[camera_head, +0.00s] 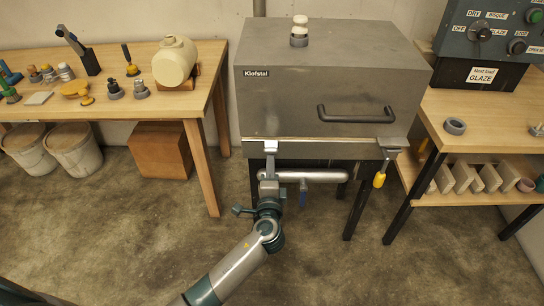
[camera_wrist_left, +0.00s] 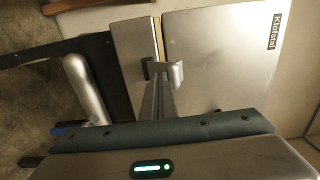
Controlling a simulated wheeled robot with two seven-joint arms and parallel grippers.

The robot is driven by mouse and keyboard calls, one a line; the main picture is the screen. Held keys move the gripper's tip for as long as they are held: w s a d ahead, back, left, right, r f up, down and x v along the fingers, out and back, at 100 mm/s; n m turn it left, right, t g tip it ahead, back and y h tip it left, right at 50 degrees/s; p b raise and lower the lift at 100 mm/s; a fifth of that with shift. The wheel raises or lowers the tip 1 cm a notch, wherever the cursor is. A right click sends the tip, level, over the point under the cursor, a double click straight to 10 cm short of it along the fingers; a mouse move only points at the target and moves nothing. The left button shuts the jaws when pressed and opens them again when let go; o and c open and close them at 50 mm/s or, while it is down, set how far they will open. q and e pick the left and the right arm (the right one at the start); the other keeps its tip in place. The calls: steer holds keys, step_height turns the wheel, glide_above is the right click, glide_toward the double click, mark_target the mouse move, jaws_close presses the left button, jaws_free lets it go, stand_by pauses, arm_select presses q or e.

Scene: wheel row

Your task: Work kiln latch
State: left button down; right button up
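The grey kiln (camera_head: 330,85) stands in the middle of the head view, its lid down. A latch with a yellow grip (camera_head: 380,180) hangs at its front right corner, below a metal bracket (camera_head: 392,142). My left gripper (camera_head: 270,148) is at the kiln's front left, by the seam under the lid, well left of the yellow grip. In the left wrist view the gripper's tips (camera_wrist_left: 163,73) lie over the kiln's seam (camera_wrist_left: 157,38); contact and finger gap are unclear. The yellow grip is not visible there. My right gripper is out of view.
A horizontal pipe (camera_head: 312,176) with a blue lever (camera_head: 303,195) runs below the kiln, close to my left gripper. A black handle (camera_head: 355,114) is on the kiln front. Wooden benches stand left (camera_head: 115,100) and right (camera_head: 490,105). The floor in front is clear.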

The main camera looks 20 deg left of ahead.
arm_select(q)
steer(key=shift+f+b, duration=0.45)
steer(key=shift+b, duration=0.1)
stand_by(0.4)
steer(key=v, duration=0.7)
stand_by(0.4)
stand_by(0.4)
